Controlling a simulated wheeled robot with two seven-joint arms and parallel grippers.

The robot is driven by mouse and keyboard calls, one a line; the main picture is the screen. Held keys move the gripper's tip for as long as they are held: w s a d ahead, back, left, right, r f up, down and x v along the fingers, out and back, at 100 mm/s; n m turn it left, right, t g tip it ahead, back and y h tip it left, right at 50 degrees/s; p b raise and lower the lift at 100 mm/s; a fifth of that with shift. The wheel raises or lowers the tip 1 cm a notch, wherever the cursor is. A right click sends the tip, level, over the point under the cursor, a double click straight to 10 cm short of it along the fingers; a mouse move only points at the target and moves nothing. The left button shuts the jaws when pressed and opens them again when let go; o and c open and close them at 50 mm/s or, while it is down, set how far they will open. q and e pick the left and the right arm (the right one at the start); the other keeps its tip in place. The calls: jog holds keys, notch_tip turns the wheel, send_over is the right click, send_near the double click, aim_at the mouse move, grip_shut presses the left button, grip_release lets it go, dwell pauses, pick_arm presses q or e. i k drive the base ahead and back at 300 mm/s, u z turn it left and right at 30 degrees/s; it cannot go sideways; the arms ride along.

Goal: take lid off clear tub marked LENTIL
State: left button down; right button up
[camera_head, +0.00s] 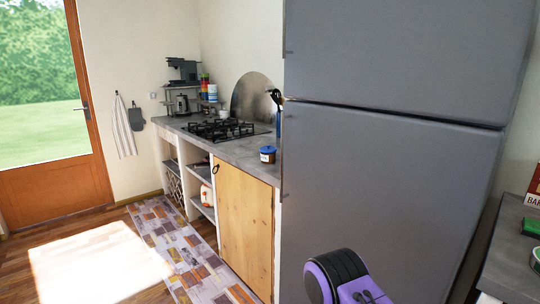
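I cannot make out a clear tub marked LENTIL in the head view. A small jar with a blue lid (267,150) stands upright on the grey counter (245,150) near the fridge; its label is too small to read. Part of my own arm, purple and black, shows at the bottom, in front of the fridge. Neither gripper can be made out in this view.
A large grey fridge (390,180) fills the centre and right. A gas hob (222,129) is on the counter. A second counter (512,262) at the right edge holds a red box (535,184) and green items, partly cut off. The floor at left is clear.

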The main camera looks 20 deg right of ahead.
aim_at(268, 148)
jog(key=z, duration=1.15)
jog(key=k, duration=0.1)
jog(key=u, duration=2.05)
jog(key=i, duration=1.75)
jog(key=z, duration=0.7)
